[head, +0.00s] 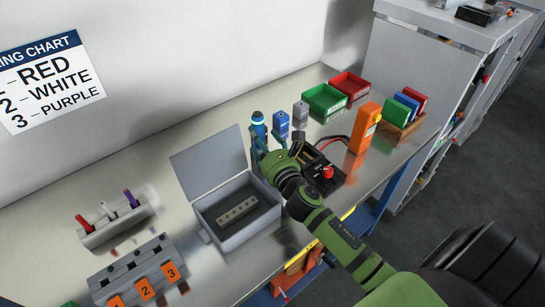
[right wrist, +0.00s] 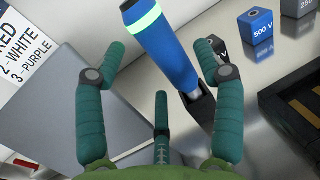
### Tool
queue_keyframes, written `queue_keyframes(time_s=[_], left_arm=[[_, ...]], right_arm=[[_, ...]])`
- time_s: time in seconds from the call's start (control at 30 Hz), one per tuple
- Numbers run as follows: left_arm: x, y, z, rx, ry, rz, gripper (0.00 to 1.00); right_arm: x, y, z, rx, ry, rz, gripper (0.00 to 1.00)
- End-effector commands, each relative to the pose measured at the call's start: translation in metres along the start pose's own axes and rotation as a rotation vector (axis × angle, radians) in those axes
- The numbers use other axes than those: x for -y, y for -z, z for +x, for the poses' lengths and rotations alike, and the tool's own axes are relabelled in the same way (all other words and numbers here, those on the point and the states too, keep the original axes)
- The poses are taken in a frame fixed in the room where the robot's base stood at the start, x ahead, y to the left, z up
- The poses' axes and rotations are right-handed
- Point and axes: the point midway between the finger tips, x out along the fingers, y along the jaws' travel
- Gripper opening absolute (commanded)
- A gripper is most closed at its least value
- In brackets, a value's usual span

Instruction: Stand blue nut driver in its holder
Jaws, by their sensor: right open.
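A blue tool handle with a pale green band, which I take for the blue nut driver (head: 258,130), is upright at the back of the bench. In the right wrist view the blue nut driver (right wrist: 163,48) shows beyond my fingers, its lower end at a black piece; whether that is its holder I cannot tell. My right gripper (head: 268,150) is just in front of it, partly hiding its lower part. In the wrist view the right gripper (right wrist: 158,55) has its fingers spread, with nothing held between them. My left gripper is not in view.
An open grey box (head: 207,210) stands left of my right arm. Blue (head: 281,120) and grey (head: 300,110) blocks stand to the right of the tool. An orange meter (head: 365,128), a black device with a red knob (head: 328,172), and green (head: 324,100) and red (head: 349,86) bins lie further right.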

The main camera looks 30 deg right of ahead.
Motion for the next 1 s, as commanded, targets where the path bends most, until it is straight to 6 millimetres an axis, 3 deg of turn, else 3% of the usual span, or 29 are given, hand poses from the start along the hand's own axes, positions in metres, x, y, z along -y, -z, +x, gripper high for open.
queue_keyframes(time_s=[0.2,0.4,1.0], left_arm=[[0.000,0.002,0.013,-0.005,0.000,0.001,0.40],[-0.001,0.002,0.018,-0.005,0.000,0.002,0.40],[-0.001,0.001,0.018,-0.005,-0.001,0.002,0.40]], right_arm=[[0.000,0.004,-0.049,-0.003,-0.002,-0.001,0.69],[0.000,0.002,-0.075,-0.001,-0.001,-0.001,0.69],[0.000,0.000,-0.082,0.000,0.000,0.000,0.69]])
